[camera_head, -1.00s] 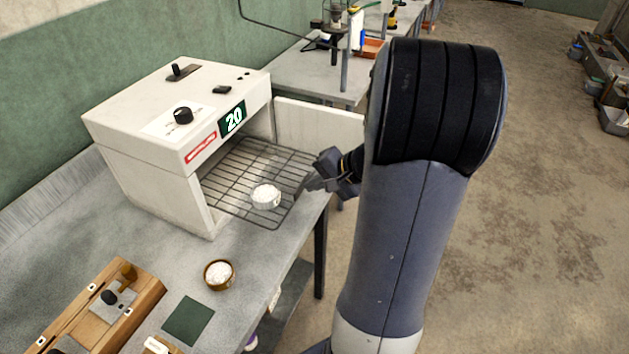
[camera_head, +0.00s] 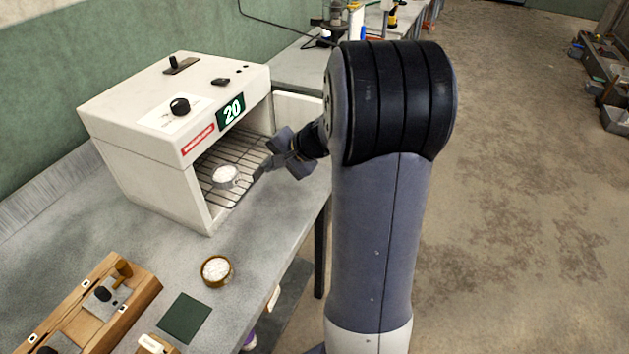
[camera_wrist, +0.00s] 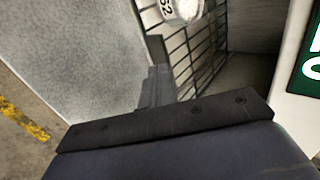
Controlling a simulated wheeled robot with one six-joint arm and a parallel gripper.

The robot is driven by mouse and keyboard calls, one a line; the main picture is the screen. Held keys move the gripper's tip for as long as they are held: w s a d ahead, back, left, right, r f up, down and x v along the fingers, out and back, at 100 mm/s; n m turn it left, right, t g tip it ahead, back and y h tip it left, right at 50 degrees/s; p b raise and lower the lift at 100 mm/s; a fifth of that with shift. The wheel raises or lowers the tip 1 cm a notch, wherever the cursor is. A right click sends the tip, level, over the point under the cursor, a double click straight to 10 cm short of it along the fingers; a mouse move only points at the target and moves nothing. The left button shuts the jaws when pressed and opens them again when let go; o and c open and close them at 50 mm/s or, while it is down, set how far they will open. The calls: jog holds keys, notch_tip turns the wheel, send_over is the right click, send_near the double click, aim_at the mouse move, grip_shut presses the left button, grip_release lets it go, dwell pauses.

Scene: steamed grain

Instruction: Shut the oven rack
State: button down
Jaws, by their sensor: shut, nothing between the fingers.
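The oven (camera_head: 160,120) is a white box with a green "20" display, its front open. Its wire rack (camera_head: 235,160) is mostly inside, with the front part still showing at the opening. A small dish of white grain (camera_head: 226,175) sits on the rack near its front. My gripper (camera_head: 259,173) is shut and empty at the rack's front edge; I cannot tell whether it touches. In the wrist view, the gripper's fingers (camera_wrist: 156,85) are beside the rack bars (camera_wrist: 192,45), and part of the dish (camera_wrist: 182,8) shows at the top.
The oven door (camera_head: 298,115) stands open to the right, behind my gripper. On the grey bench (camera_head: 150,235) are a brown bowl of white grain (camera_head: 216,270), a dark green square (camera_head: 185,318) and a wooden box (camera_head: 90,310).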

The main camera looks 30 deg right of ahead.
aim_at(247, 167)
jog(key=w+a, duration=0.1)
jog(key=w, duration=0.1)
jog(key=w+a, duration=0.1)
jog(key=w, duration=0.1)
jog(key=w+a, duration=0.1)
jog(key=a, duration=0.1)
jog(key=shift+w, duration=0.4)
jog(key=shift+w+a+r, duration=0.1)
jog(key=shift+w+a, duration=0.05)
jog(key=shift+w, duration=0.1)
